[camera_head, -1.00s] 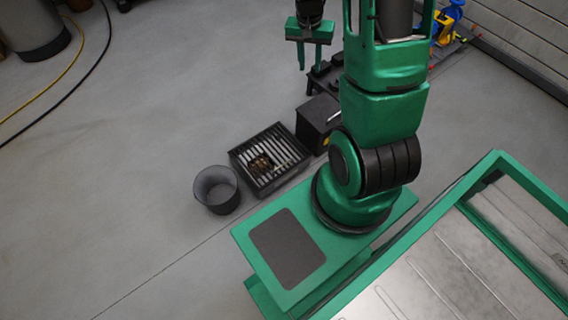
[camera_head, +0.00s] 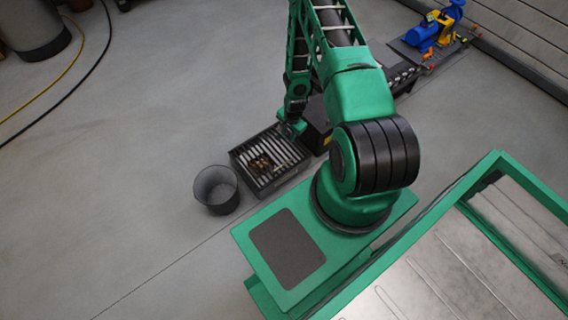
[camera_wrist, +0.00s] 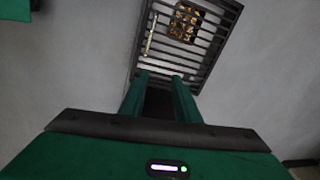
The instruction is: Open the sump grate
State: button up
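The sump grate (camera_head: 285,153) is a dark frame with pale slats, on a low box on the floor; it looks closed. It also shows in the wrist view (camera_wrist: 218,42). A brown clump of debris (camera_head: 262,163) lies on it, also in the wrist view (camera_wrist: 185,20). A pale bar (camera_wrist: 150,34) lies along the grate's left side in the wrist view. My gripper (camera_head: 290,128) is low at the grate's far edge in the head view. In the wrist view, its green fingers (camera_wrist: 159,78) are apart, with nothing visible between them, pointing at the grate's near edge. Contact cannot be told.
A dark round bucket (camera_head: 217,189) stands just left of the grate. A black box (camera_head: 316,118) stands right of it, partly behind my arm. A blue and yellow pump (camera_head: 432,30) is at the back right. Hoses (camera_head: 85,75) lie at the far left. The left floor is clear.

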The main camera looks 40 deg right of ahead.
jog(key=m, duration=0.2)
send_near(283, 164)
jog(key=f, duration=0.5)
jog(key=w+f, duration=0.1)
jog(key=f, duration=0.1)
jog(key=shift+d+f, duration=0.15)
jog(key=shift+f, duration=0.2)
grip_shut()
jog(key=shift+w+d, duration=0.1)
